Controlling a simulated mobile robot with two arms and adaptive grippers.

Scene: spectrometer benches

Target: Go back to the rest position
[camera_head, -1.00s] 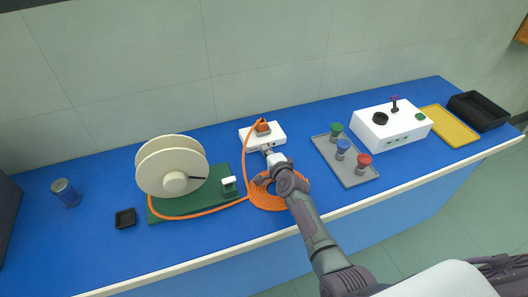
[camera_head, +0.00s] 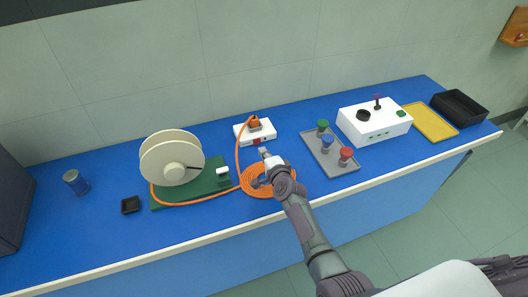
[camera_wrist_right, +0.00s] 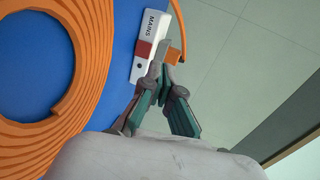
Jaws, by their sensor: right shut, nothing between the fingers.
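My right gripper (camera_head: 264,152) is shut and empty, just in front of a small white box (camera_head: 268,133) with an orange plug (camera_head: 254,123) on top and a red part on its front. A small gap seems to lie between fingertips and box. In the right wrist view the fingers (camera_wrist_right: 166,82) are closed together, and the box there (camera_wrist_right: 150,30) reads "MAINS". The gripper and wrist are above the orange cable coil (camera_head: 252,184) and hide part of it. My left gripper is not in view.
A cable reel (camera_head: 160,160) on a green base stands left of the coil. A grey tray (camera_head: 327,164) with green, blue and red knobs lies to the right. Beyond are a white instrument box (camera_head: 375,125), a yellow tray (camera_head: 430,122) and a black bin (camera_head: 460,97).

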